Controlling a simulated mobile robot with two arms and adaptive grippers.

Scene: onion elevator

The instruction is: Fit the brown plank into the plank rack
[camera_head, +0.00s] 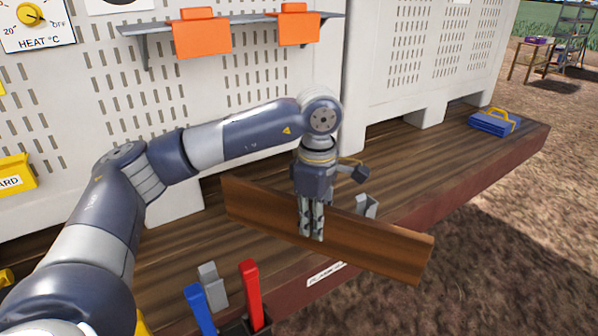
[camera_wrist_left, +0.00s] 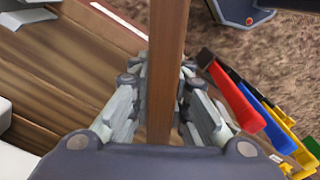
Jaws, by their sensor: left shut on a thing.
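The brown plank (camera_head: 378,247) is a long flat board, held on its edge and slanting down to the right above the front of the wooden deck in the head view. My left gripper (camera_head: 311,232) points down and is shut on the plank near its middle. In the left wrist view the plank (camera_wrist_left: 166,60) runs up between the two fingers of my left gripper (camera_wrist_left: 160,100). Grey brackets stand on the deck, one behind the plank (camera_head: 367,205) and one nearer (camera_head: 212,284); they look like parts of the plank rack. A white label, partly hidden, sits on the deck edge. My right gripper does not show.
A blue-handled tool (camera_head: 199,308) and a red-handled tool (camera_head: 251,294) stand in a dark holder at the deck's front edge. A blue case (camera_head: 493,122) lies at the far right. White slatted crates (camera_head: 420,60) and orange clips (camera_head: 202,37) stand behind.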

